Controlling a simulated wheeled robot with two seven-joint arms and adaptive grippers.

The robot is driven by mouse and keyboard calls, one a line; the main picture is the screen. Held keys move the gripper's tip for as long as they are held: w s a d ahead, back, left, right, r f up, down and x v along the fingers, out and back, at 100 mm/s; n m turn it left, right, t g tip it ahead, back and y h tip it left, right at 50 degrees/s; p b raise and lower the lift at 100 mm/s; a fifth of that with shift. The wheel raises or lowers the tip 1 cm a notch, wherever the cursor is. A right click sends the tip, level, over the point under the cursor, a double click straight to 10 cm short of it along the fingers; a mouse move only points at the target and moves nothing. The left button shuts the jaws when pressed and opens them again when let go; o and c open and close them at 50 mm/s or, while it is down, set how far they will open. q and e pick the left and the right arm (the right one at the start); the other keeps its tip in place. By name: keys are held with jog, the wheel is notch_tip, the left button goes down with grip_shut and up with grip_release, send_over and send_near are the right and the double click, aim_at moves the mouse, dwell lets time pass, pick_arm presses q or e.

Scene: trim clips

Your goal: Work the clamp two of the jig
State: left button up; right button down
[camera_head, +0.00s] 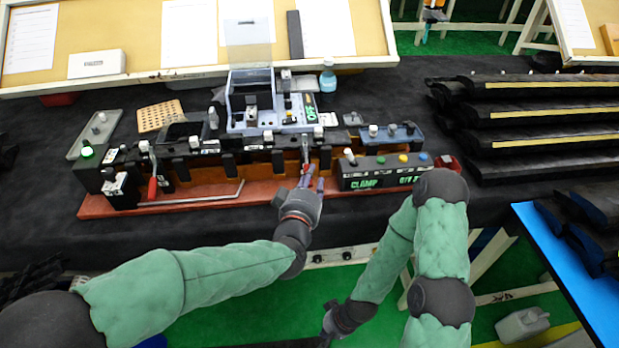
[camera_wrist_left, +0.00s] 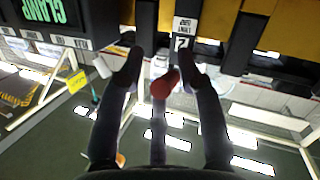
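The jig (camera_head: 215,190) is a long red-brown base with a row of black blocks. Clamp two's lever (camera_head: 305,150) stands at its right part, and its red handle (camera_head: 306,168) points toward me. In the left wrist view the red handle end (camera_wrist_left: 165,83) lies between my fingers, nearer the right one. A label with a 2 (camera_wrist_left: 182,43) is behind it. My left gripper (camera_head: 313,184) is open around the handle; contact is unclear. My right gripper (camera_head: 327,335) hangs low in front of the bench, apart from the jig; its fingers are too small to judge.
Another clamp with a red handle (camera_head: 152,188) is at the jig's left end. A black console (camera_head: 385,172) with green CLAMP lettering and coloured buttons stands close right of my left gripper. Dark trim parts (camera_head: 540,115) lie at right.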

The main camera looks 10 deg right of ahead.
pick_arm(q)
jog(key=shift+o, duration=0.3)
jog(key=shift+r, duration=0.1)
jog(key=shift+s+a, duration=0.1)
jog(key=shift+s+a+r, duration=0.1)
jog(key=shift+s+r, duration=0.05)
jog(key=shift+s, duration=0.15)
jog(key=v, duration=1.1)
